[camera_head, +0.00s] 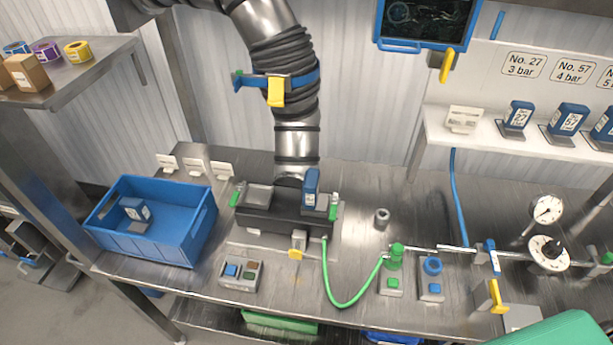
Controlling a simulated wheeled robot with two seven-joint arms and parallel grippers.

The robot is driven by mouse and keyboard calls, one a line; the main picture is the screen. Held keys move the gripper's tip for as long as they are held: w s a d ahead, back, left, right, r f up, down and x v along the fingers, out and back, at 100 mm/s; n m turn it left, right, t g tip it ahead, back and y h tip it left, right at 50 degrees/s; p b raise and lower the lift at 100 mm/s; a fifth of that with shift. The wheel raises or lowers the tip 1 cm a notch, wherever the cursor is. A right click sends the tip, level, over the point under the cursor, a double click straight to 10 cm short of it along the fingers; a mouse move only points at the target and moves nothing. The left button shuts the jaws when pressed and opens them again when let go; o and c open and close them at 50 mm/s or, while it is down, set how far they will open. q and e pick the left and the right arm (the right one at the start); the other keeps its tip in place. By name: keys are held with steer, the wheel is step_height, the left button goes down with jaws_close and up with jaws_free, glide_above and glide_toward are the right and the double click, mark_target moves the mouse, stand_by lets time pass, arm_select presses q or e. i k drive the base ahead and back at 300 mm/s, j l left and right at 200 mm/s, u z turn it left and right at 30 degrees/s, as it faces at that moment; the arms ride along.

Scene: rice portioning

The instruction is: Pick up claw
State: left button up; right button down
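I cannot pick out anything that is clearly a claw. A blue bin (185,254) at the left of the steel bench holds a blue-and-grey block (136,211). A similar blue block (311,183) stands upright in a dark machine (270,219) at the middle of the bench. More such blocks, one marked 27 (518,115) and one marked 57 (568,119), stand on the white shelf at the upper right. Neither of my grippers shows in the head view.
A large steel duct (296,145) rises behind the machine. A green hose (347,305) loops from the machine to a green fitting (394,259). Pipes, yellow-handled levers and gauges (547,209) fill the right. A button box (240,275) stands in front. A green rounded shape (560,330) covers the lower right corner.

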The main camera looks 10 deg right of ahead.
mark_target(313, 201)
steer(key=z, duration=0.45)
steer(key=k+j+z, duration=0.15)
steer(key=j+z, duration=0.15)
steer(key=z, duration=0.15)
steer(key=k+j+z, duration=0.2)
steer(key=z, duration=0.25)
steer(key=k+j+z, duration=0.15)
steer(key=z, duration=0.3)
steer(key=k, duration=0.2)
steer(key=i, duration=0.5)
